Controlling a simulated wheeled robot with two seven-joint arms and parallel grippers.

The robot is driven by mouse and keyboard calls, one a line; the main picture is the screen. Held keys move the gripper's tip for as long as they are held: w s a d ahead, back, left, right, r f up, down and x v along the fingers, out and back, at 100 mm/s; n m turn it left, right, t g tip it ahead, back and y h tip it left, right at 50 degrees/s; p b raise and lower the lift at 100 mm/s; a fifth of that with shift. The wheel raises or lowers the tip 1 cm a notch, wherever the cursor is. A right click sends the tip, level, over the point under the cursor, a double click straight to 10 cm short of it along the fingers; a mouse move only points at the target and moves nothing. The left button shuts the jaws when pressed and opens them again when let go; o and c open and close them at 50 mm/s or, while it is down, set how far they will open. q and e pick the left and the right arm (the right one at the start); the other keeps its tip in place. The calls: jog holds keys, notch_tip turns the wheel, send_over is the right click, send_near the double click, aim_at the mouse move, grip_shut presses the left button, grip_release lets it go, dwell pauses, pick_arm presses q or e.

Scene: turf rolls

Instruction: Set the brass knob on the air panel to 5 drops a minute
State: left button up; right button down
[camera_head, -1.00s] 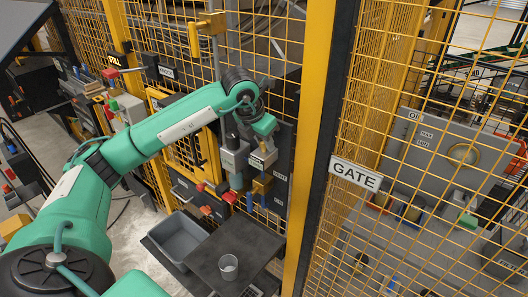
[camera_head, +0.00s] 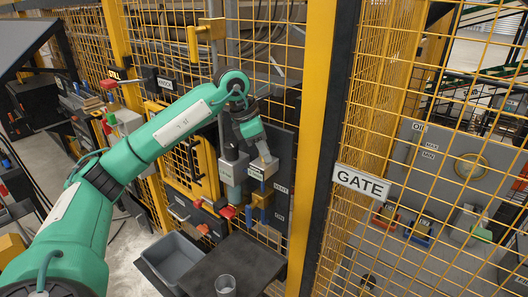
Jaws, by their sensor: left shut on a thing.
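The air panel (camera_head: 283,165) is a dark plate on the yellow fence, with two grey units side by side. The left unit (camera_head: 232,172) has a dark cylinder on top. The right unit (camera_head: 263,169) has a pale label and a brass block (camera_head: 262,196) under it. My left gripper (camera_head: 264,153) reaches down from above to the top of the right unit and is shut. The brass knob is hidden at the fingertips, so its setting cannot be read. My right gripper is out of view.
A dark table (camera_head: 245,262) with a clear cup (camera_head: 225,285) stands below the panel, beside a grey bin (camera_head: 172,256). Red handles (camera_head: 228,211) stick out near the panel's lower left. A yellow post (camera_head: 313,150) and GATE sign (camera_head: 362,183) stand to the right.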

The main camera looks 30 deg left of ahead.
pick_arm(q)
jog(key=shift+r, duration=0.1)
dwell(0.3)
jog(key=o, duration=0.9)
jog(key=shift+o, duration=0.4)
jog(key=shift+s, duration=0.1)
